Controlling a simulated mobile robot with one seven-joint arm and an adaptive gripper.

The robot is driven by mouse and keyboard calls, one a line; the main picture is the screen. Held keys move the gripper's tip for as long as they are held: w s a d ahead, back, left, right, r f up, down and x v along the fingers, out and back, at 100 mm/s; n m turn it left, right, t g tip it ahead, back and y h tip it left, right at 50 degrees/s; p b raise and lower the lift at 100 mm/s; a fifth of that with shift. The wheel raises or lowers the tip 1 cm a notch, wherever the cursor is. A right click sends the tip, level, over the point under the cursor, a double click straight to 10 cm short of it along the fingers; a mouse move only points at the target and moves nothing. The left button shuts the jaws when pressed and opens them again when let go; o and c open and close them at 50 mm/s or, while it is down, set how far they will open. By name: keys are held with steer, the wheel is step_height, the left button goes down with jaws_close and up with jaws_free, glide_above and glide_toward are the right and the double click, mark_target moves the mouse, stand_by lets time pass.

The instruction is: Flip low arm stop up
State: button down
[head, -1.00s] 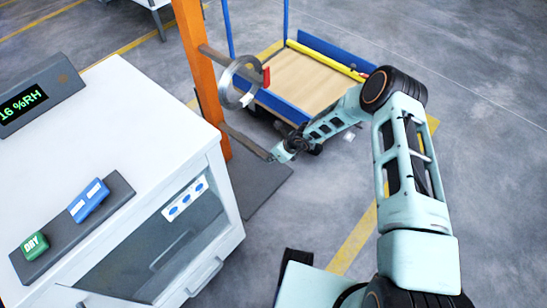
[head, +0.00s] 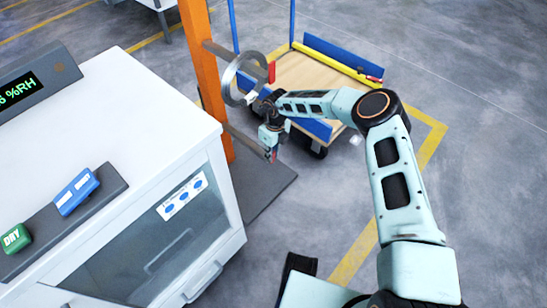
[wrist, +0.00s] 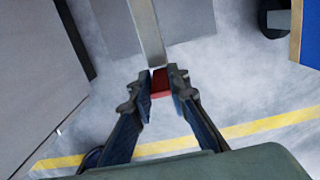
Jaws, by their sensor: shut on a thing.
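The low arm (head: 246,139) is a grey bar that sticks out from the orange post (head: 205,75). It also shows in the wrist view (wrist: 147,30), coming in from the top. Its red stop (wrist: 160,83) sits at the bar's free end, between my fingers. My gripper (wrist: 160,80) is shut on the red stop. In the head view my gripper (head: 271,154) points down at the bar's end, and only a bit of red shows there. The stop's exact angle is hard to tell.
Above, an upper arm (head: 222,52) carries a grey ring (head: 230,80) and has an upright red stop (head: 271,72). A blue-edged cart (head: 315,128) stands behind my arm. A white cabinet (head: 150,110) fills the left. Open floor lies to the right.

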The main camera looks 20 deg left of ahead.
steer(key=shift+a+h+b, duration=0.15)
steer(key=shift+h+b, duration=0.35)
steer(key=shift+f, duration=0.1)
steer(key=c, duration=1.8)
jaws_free()
steer(key=shift+c, duration=0.2)
steer(key=shift+p, duration=0.35)
steer(key=shift+d+r+y+p, duration=0.3)
steer(key=shift+y+p, duration=0.2)
steer(key=shift+p, duration=0.25)
steer(key=shift+s+d+t+y+p, duration=0.15)
steer(key=shift+d+t+y+p, duration=0.2)
steer(key=shift+y+p, duration=0.5)
steer(key=shift+s+d+f+t+y+p, duration=0.2)
steer(key=shift+t+y+p, duration=0.1)
steer(key=shift+y+p, duration=0.25)
steer(key=shift+s+d+f+t+y+p, duration=0.15)
steer(key=shift+t+y+p, duration=0.1)
steer(key=shift+y+p, duration=0.25)
steer(key=shift+f+y, duration=0.1)
steer(key=shift+y, duration=0.2)
steer(key=shift+d, duration=0.1)
